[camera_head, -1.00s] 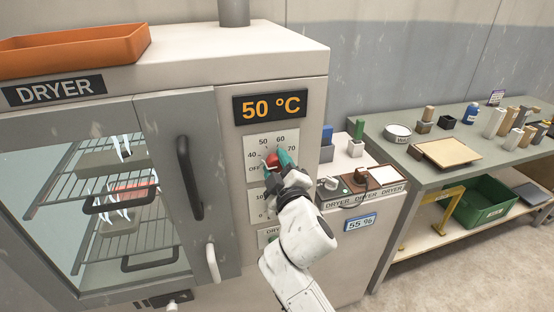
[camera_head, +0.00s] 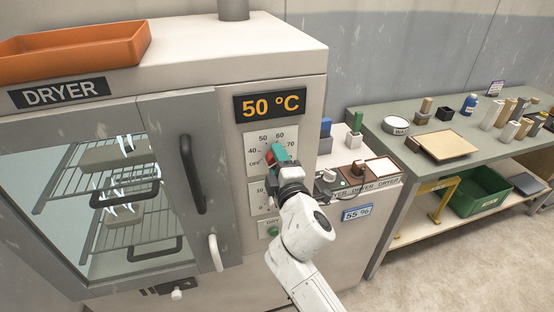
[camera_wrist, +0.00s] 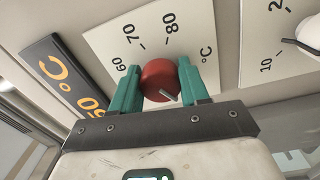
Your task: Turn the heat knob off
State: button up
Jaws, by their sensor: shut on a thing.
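The red heat knob (camera_head: 269,157) sits on a white dial plate (camera_head: 252,142) marked OFF, 40, 50, 60 and 70, on the dryer front. In the wrist view the knob (camera_wrist: 158,76) lies between two teal fingers, with a pale mark at its lower edge; 60, 70 and 80 show above it. My gripper (camera_head: 276,153) is shut on the knob and also fills the lower wrist view (camera_wrist: 160,82). It hides part of the dial, so I cannot tell the exact setting. The display (camera_head: 270,104) above reads 50 °C.
A second dial (camera_head: 257,195) lies just below, partly behind my gripper. The dryer door handle (camera_head: 192,174) stands out to the left. A low cabinet with small knobs (camera_head: 359,168) is at the right, beside a table with blocks (camera_head: 400,155). An orange tray (camera_head: 75,52) rests on top.

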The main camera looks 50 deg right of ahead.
jog(key=shift+f, duration=0.15)
jog(key=o, duration=1.1)
jog(key=shift+c, duration=0.2)
jog(key=shift+s, duration=0.1)
jog(key=b+v, duration=0.3)
jog(key=v, duration=0.7)
jog(key=shift+s+a, duration=0.25)
